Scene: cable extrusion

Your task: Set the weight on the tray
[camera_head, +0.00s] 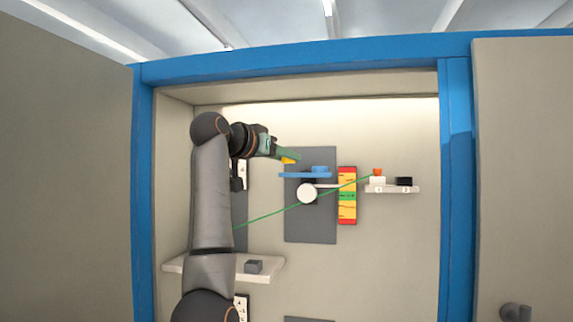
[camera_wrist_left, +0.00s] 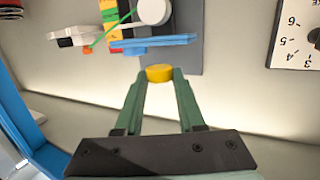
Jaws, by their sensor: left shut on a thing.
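My left gripper (camera_head: 292,156) has green fingers and is shut on a small yellow weight (camera_head: 287,160). In the left wrist view the yellow weight (camera_wrist_left: 159,73) sits between the fingertips. The flat blue tray (camera_head: 300,175) sticks out in front of the dark grey panel, just below the gripper in the head view. A blue weight (camera_head: 320,169) sits on the right part of the tray. The yellow weight is above the tray's left part and appears apart from it. The tray (camera_wrist_left: 165,41) also shows beyond the fingertips in the wrist view. My right gripper is not in view.
A white round disc (camera_head: 307,193) and a red-yellow-green scale (camera_head: 347,210) are near the tray. A green cable (camera_head: 270,213) runs diagonally past them. A right shelf (camera_head: 392,189) holds small blocks. Blue cabinet posts (camera_head: 457,200) flank the opening.

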